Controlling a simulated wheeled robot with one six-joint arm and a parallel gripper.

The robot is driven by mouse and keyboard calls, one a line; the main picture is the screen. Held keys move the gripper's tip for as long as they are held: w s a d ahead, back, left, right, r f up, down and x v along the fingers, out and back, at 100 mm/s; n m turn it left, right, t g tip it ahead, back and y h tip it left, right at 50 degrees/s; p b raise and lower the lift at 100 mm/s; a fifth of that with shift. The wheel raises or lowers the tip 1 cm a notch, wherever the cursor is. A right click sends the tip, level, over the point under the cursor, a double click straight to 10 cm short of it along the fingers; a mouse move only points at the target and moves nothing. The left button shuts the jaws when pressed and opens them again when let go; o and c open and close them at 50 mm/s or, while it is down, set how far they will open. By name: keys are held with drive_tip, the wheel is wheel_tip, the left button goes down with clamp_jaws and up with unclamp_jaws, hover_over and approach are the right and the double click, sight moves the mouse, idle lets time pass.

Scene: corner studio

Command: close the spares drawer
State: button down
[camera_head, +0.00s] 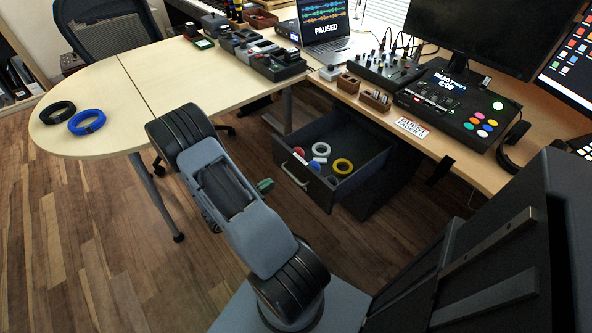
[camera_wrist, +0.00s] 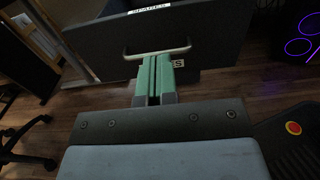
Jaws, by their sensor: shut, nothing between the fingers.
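The spares drawer (camera_head: 309,191) is dark grey and stands pulled out under the desk in the head view. Several rings lie inside it, among them a yellow ring (camera_head: 342,166). In the wrist view its front (camera_wrist: 215,40) fills the upper middle, with a "SPARES" label at the top and a pale bar handle (camera_wrist: 157,52). My gripper (camera_wrist: 154,58) has green fingers, shut and empty, pointing at the handle. The fingertips overlap the handle in the picture; I cannot tell whether they touch it. In the head view the green fingers (camera_head: 265,185) show left of the drawer front.
The desk (camera_head: 450,150) above the drawer holds a mixer, a button console (camera_head: 458,105), small wooden boxes and monitors. A round-ended table (camera_head: 110,130) with a black and a blue ring stands at left. Wooden floor (camera_head: 110,240) is clear in front of it.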

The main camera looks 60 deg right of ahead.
sight(301, 164)
drive_tip(key=b+x, duration=0.1)
drive_tip(key=x, duration=1)
drive_tip(key=shift+s+d, duration=0.15)
drive_tip(key=shift+d, duration=0.1)
drive_tip(key=shift+d, duration=0.1)
